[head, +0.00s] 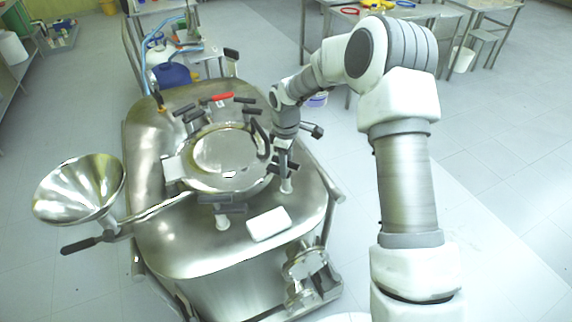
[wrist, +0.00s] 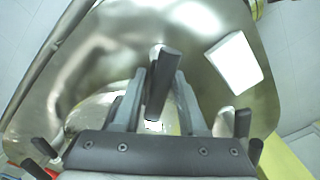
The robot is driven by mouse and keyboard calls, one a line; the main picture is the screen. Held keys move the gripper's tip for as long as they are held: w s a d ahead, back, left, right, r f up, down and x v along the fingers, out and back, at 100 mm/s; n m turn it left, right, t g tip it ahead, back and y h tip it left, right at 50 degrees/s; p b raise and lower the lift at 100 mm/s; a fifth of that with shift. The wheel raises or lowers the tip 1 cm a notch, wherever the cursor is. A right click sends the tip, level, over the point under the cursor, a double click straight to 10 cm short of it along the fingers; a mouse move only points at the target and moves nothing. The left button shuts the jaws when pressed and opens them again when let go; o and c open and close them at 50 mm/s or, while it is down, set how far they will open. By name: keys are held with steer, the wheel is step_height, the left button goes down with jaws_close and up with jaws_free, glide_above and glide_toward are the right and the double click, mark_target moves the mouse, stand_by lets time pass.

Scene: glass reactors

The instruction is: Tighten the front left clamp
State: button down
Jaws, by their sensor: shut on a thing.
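The steel reactor (head: 170,235) has a round lid (head: 222,160) ringed by clamps with black handles. My gripper (head: 286,168) is at the right edge of the lid, pointing down. In the wrist view my gripper (wrist: 157,95) has its two grey fingers on either side of a black clamp handle (wrist: 162,75), shut on it. The handle stands up between the fingers. Another clamp (head: 225,208) is at the front of the lid, apart from my gripper. The base of the held clamp is partly hidden by the gripper.
A white block (head: 268,223) lies on the reactor top near the front, also in the wrist view (wrist: 232,62). A steel funnel (head: 80,190) sticks out left. A red-handled part (head: 220,97) is at the back of the lid.

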steer(key=c, duration=0.8)
jaws_free()
steer(key=shift+o, duration=0.2)
steer(key=shift+r, duration=0.15)
step_height(320, 180, up, 17)
steer(key=shift+r, duration=0.1)
